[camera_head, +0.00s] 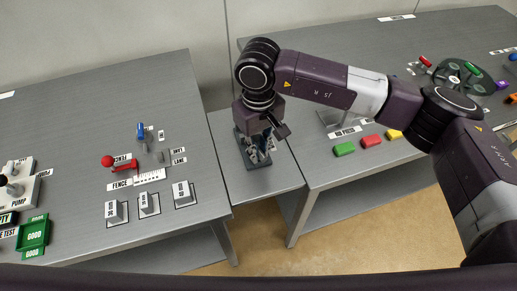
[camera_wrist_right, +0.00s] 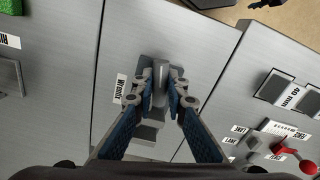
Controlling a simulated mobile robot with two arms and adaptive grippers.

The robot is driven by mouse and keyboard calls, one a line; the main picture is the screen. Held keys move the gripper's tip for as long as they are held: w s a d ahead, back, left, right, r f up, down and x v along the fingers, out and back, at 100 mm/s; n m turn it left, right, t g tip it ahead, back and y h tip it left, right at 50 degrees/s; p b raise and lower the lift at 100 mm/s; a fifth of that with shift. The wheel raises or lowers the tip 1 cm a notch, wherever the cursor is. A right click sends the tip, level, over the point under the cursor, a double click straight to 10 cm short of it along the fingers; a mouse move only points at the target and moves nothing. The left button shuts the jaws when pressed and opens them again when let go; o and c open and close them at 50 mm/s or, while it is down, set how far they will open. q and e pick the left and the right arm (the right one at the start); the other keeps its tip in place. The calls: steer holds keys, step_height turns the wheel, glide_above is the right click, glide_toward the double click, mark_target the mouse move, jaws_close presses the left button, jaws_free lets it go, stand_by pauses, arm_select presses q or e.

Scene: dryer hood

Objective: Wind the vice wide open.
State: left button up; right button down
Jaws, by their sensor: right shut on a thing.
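The vice (camera_head: 256,160) stands on the narrow middle bench, with a dark base and grey parts showing below my right gripper (camera_head: 266,138). In the right wrist view, my right gripper (camera_wrist_right: 163,84) has its blue-padded fingers on either side of an upright grey part of the vice (camera_wrist_right: 161,71) and is shut on it. A grey block of the vice shows lower, between the fingers. The gripper and wrist hide much of the vice in the head view, so I cannot tell how far its jaws are apart. My left gripper is not in view.
The left bench (camera_head: 110,85) carries a red-handled fence lever (camera_head: 108,161), a blue knob (camera_head: 140,128), labelled grey blocks and a green tray (camera_head: 33,235).

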steer(key=shift+f+n+b, duration=0.3)
steer(key=shift+n+b, duration=0.2)
steer(key=shift+b, duration=0.2)
steer(key=shift+r+n+b, duration=0.1)
steer(key=shift+n+b, duration=0.4)
steer(key=shift+r, duration=0.1)
